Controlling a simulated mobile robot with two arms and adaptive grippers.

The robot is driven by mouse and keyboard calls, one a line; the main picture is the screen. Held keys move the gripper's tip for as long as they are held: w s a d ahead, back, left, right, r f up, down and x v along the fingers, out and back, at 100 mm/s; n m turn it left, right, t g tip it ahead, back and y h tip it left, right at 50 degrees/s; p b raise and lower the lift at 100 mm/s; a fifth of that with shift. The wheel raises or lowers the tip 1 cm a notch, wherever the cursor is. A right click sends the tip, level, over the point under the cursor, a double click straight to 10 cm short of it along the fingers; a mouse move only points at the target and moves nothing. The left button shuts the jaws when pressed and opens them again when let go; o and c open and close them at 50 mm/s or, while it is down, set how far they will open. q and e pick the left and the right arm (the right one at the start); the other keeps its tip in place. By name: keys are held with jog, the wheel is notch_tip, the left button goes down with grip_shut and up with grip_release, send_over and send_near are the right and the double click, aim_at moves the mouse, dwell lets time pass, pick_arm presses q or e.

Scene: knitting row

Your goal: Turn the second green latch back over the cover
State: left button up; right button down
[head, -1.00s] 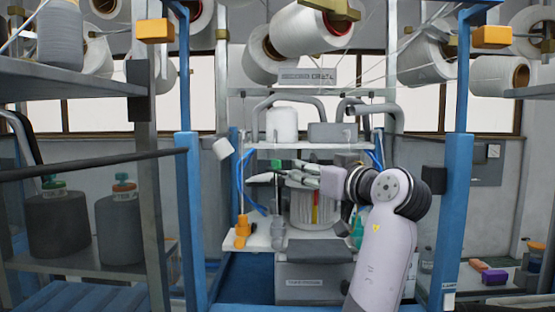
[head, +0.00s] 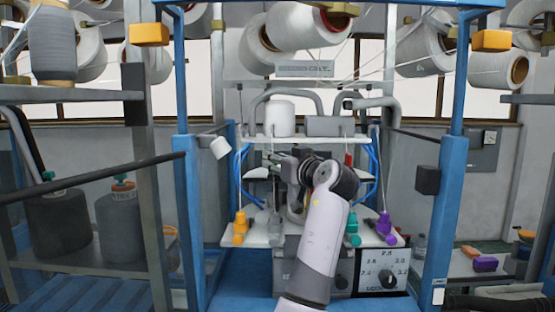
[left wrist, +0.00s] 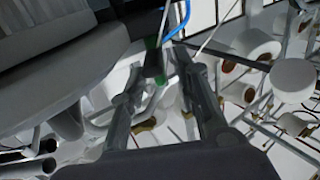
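A small green latch (head: 272,157) shows at the knitting machine's head, just left of my left gripper's tips. My left gripper (head: 283,164) reaches in from the front, its fingers pointing left. In the left wrist view, the fingers of my left gripper (left wrist: 160,72) are spread apart. A dark post with a green part (left wrist: 152,44) shows between and beyond the tips; I cannot tell whether they touch it. A large grey rounded body (left wrist: 60,50) fills the upper left there. My arm hides most of the cover in the head view. My right gripper is not in view.
Orange (head: 240,228), teal (head: 353,230) and purple (head: 384,225) pieces stand on the white shelf (head: 258,240) around the machine. Blue posts (head: 449,200) flank it on both sides. Yarn cones (head: 305,25) hang above.

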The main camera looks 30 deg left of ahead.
pick_arm(q)
jog(key=shift+c, duration=0.4)
grip_shut()
jog(key=n+g+p, duration=0.1)
jog(key=g+y+p, duration=0.1)
jog(key=n+g, duration=0.1)
jog(key=g, duration=0.1)
jog(key=shift+w+d+r+n+y+p, duration=0.1)
jog(key=shift+w+r+n+y+p, duration=0.2)
jog(key=shift+p, duration=0.1)
jog(key=shift+n+g+p, duration=0.7)
jog(key=shift+g+p, duration=0.2)
jog(key=shift+p, duration=0.1)
jog(key=shift+w+f+g+y, duration=0.1)
jog(key=shift+f+g+y, duration=0.1)
jog(key=shift+g+y, duration=0.15)
jog(key=shift+n, duration=0.3)
jog(key=shift+o, duration=0.4)
grip_release()
